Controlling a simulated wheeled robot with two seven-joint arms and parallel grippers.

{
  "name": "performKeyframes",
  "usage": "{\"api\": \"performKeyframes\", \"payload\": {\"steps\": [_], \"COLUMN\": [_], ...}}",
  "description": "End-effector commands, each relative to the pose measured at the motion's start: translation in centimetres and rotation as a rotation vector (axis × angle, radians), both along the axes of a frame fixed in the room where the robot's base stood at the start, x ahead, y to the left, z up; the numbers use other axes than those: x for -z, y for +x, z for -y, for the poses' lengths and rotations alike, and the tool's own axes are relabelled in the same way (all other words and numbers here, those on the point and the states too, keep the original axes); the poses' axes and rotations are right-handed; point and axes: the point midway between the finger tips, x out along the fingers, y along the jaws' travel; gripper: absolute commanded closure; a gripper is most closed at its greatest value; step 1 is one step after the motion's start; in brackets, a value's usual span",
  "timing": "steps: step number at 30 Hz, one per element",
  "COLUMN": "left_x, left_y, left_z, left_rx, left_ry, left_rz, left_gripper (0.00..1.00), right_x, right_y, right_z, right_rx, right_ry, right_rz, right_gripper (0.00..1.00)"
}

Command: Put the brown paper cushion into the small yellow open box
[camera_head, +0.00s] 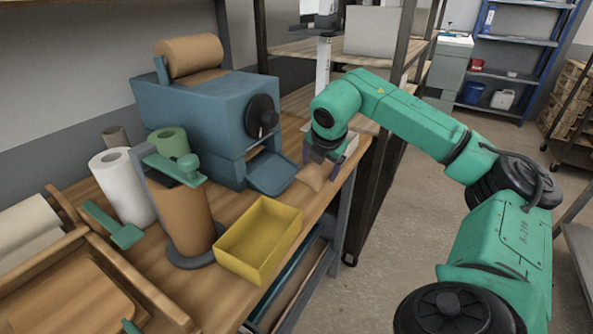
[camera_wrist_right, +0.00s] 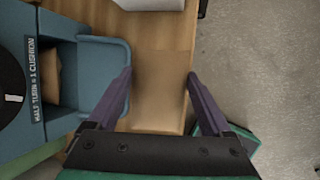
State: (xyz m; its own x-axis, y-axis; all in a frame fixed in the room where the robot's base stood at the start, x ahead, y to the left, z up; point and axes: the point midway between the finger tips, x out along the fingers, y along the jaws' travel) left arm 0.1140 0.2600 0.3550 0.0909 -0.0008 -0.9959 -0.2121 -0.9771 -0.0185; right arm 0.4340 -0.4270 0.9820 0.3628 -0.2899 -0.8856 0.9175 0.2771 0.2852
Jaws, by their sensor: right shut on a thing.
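The brown paper cushion (camera_head: 312,178) is at the front of the blue machine's chute, near the bench's right edge. My right gripper (camera_head: 322,163) reaches down over it from above and is shut on it. In the right wrist view the cushion (camera_wrist_right: 158,85) fills the space between the two purple fingers, and its outline blends with the wooden bench. The small yellow open box (camera_head: 262,236) stands on the bench nearer to me, left of and below the gripper in the head view. Its visible inside is empty. My left gripper is not in view.
The blue cushion machine (camera_head: 205,115) with its chute stands left of the gripper. A brown paper roll on a stand (camera_head: 180,215) is close beside the box's left side. A white paper roll (camera_head: 122,187) stands farther left. The bench (camera_head: 315,205) is bare between cushion and box.

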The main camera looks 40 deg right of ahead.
Motion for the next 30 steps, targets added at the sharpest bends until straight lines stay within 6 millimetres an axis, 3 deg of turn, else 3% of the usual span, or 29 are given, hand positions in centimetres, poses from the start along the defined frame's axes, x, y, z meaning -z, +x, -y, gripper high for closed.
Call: {"api": "performKeyframes", "payload": {"steps": [1,3,11,30], "left_x": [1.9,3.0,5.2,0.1], "left_y": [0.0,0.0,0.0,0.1], "left_z": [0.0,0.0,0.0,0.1], "left_rx": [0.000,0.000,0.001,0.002], "left_ry": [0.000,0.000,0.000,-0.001], "left_rz": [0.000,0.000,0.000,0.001], "left_gripper": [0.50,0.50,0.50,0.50], "right_x": [1.0,1.0,0.4,-7.8], "right_y": [-1.7,-3.6,-8.2,-8.9], "right_z": [0.7,1.3,2.5,2.7], "right_rx": [0.008,0.007,0.003,0.001], "right_ry": [-0.009,-0.008,-0.001,0.001], "right_rz": [-0.003,-0.002,0.000,-0.001], "right_gripper": [0.68,0.68,0.68,0.68]}}
